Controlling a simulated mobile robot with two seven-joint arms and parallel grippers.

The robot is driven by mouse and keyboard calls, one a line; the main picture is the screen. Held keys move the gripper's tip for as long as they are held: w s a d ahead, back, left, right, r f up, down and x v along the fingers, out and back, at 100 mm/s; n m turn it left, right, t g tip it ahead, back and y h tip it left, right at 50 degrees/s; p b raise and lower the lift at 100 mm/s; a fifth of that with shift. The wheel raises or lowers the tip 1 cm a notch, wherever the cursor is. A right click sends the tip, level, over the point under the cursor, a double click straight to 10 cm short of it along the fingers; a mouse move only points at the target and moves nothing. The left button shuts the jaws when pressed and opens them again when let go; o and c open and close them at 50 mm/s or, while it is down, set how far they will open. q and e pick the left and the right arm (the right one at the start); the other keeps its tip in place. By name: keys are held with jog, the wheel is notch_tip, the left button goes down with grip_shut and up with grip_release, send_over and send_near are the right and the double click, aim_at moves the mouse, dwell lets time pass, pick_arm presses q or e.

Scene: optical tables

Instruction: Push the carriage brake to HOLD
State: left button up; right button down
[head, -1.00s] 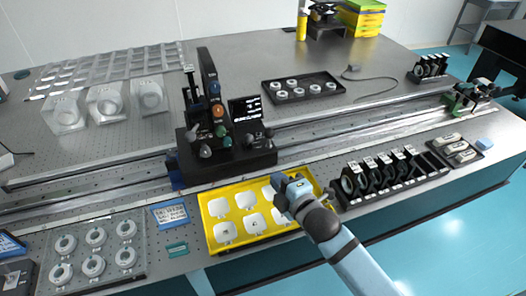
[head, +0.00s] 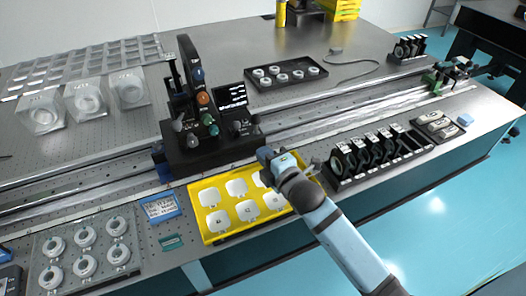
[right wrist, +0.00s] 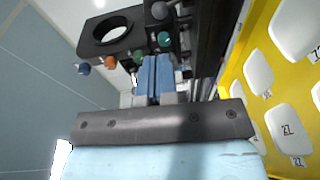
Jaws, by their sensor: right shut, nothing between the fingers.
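My left gripper is not in view.
The yellow tray (head: 196,204) with white pieces lies below my right arm. A rack of black holders (head: 372,160) stands to its right. Blue label cards (head: 161,207) and a board of white rings (head: 60,228) lie left. A black tray (head: 262,82) stands behind the rail.

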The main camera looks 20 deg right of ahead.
aim_at(238, 127)
jog(key=x, duration=1)
jog(key=shift+r, duration=0.1)
jog(key=shift+w+a, duration=0.15)
jog(key=shift+w, duration=0.45)
jog(key=shift+w, duration=0.1)
